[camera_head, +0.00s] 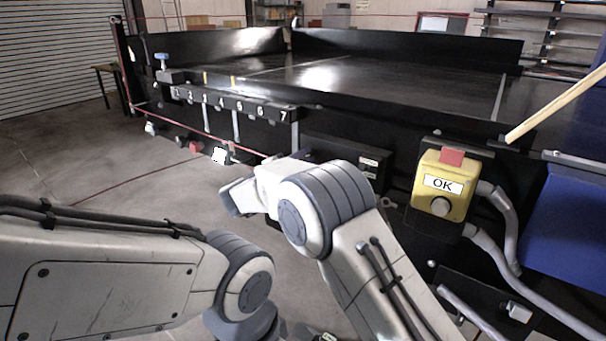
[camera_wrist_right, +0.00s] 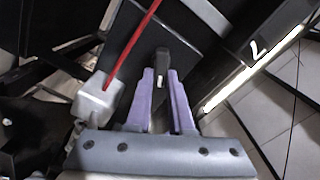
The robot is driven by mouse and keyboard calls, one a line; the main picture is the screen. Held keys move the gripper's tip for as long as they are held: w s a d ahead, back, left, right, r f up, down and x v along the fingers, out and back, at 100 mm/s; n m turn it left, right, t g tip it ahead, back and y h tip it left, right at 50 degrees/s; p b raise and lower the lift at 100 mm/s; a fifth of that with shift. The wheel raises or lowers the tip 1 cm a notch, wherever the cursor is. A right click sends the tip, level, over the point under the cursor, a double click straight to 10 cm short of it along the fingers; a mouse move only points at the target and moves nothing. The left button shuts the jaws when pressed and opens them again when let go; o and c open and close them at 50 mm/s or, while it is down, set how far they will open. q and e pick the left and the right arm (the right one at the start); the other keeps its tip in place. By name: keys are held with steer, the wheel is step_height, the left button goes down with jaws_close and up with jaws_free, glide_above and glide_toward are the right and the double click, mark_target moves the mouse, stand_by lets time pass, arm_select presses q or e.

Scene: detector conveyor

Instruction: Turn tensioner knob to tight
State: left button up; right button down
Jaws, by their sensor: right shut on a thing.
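My right gripper shows in the wrist view (camera_wrist_right: 161,73), with its two purple fingers close together on a small dark knob-like piece (camera_wrist_right: 160,58) that has a pale mark. This may be the tensioner knob; its full shape and setting are hidden. In the head view my right arm reaches to the conveyor's near side, where the wrist (camera_head: 240,195) hides the fingers and what they hold.
The black conveyor (camera_head: 400,82) fills the back. A yellow OK button box (camera_head: 440,190) with grey conduits is at right. A red cord (camera_wrist_right: 132,45) and pale block (camera_wrist_right: 97,98) lie close left of the right fingers. Open floor (camera_head: 60,150) is at left.

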steer(key=shift+f+m+b, duration=0.2)
steer(key=shift+m+b, duration=1.3)
steer(key=shift+b, duration=0.5)
steer(key=shift+f+m+b, duration=0.2)
steer(key=shift+m+b, duration=1.3)
steer(key=shift+b, duration=0.5)
steer(key=c, duration=0.8)
jaws_free()
steer(key=shift+r, duration=0.1)
steer(key=shift+s, duration=0.1)
steer(key=v, duration=1)
steer(key=shift+s+a+b, duration=0.15)
steer(key=shift+b, duration=0.25)
